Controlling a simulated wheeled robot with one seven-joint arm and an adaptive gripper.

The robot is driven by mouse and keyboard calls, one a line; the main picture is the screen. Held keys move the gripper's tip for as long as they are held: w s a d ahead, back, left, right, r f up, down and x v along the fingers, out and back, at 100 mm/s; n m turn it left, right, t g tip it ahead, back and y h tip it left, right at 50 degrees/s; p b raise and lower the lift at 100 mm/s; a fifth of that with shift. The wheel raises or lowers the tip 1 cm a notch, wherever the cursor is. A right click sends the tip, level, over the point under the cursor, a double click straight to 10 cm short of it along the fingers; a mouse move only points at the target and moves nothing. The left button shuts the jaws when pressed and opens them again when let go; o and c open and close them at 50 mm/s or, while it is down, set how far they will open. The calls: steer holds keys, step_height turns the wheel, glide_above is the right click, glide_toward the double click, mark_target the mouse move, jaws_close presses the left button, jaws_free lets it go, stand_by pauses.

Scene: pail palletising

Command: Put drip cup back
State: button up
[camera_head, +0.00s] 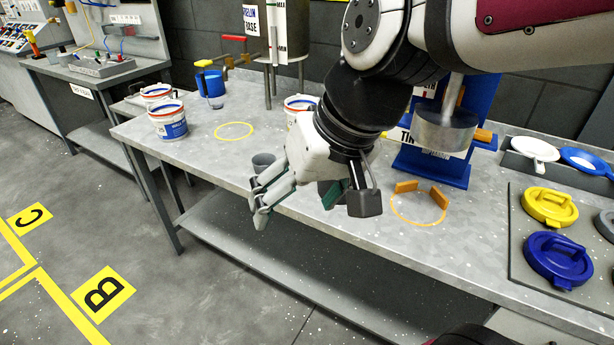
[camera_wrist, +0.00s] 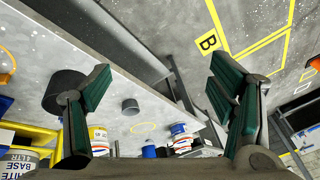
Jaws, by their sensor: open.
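My gripper (camera_head: 312,206) is open and empty, over the front edge of the grey bench (camera_head: 205,150). Its two green-padded fingers also show wide apart in the wrist view (camera_wrist: 160,72). A small grey cup (camera_head: 263,161) stands upright on the bench just behind the left finger. The wrist view shows this cup (camera_wrist: 130,106) between the fingers but farther off, apart from both. A larger dark grey round vessel (camera_wrist: 62,90) is partly hidden behind the left finger in the wrist view. I cannot tell for sure which one is the drip cup.
White-and-blue pails (camera_head: 168,122) stand at the bench's left end, near a yellow ring (camera_head: 233,131). An orange ring (camera_head: 418,209) lies before the blue press (camera_head: 432,168). Yellow (camera_head: 549,206) and blue (camera_head: 558,260) lids lie at right. Floor space in front is open.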

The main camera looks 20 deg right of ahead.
steer(key=s+d+g+h, duration=0.1)
steer(key=s+d, duration=0.1)
steer(key=s, duration=0.4)
steer(key=s+d+f+g+h, duration=0.1)
steer(key=s+d, duration=0.2)
steer(key=s, duration=0.3)
steer(key=shift+d+f+h, duration=0.3)
steer(key=shift+s, duration=0.1)
step_height(320, 180, up, 12)
steer(key=t+p, duration=0.2)
steer(key=p, duration=0.8)
steer(key=shift+d+r+p, duration=0.15)
steer(key=shift+p, duration=0.25)
